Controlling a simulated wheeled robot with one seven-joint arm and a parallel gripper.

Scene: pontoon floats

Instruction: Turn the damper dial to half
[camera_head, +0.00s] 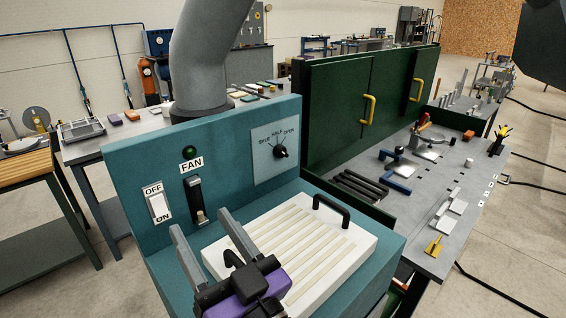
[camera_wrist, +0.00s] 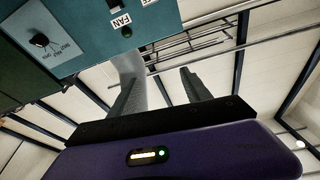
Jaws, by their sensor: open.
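The damper dial (camera_head: 280,151) is a black knob on a pale plate on the upright face of a teal cabinet (camera_head: 235,128). The plate reads SHUT, HALF and OPEN around the knob. The knob is too small to tell which mark it points at. The dial also shows upside down at the upper left of the wrist view (camera_wrist: 40,40). My gripper (camera_head: 199,219) is open and empty. It is in front of the cabinet, below and left of the dial and apart from it. Its two grey fingers also show in the wrist view (camera_wrist: 158,80).
Left of the dial are a green lamp (camera_head: 189,152), a FAN slider (camera_head: 194,200) and an OFF/ON rocker switch (camera_head: 158,203). A white slatted panel (camera_head: 290,250) with a black handle (camera_head: 331,210) lies below the dial. A grey duct (camera_head: 200,70) rises from the cabinet.

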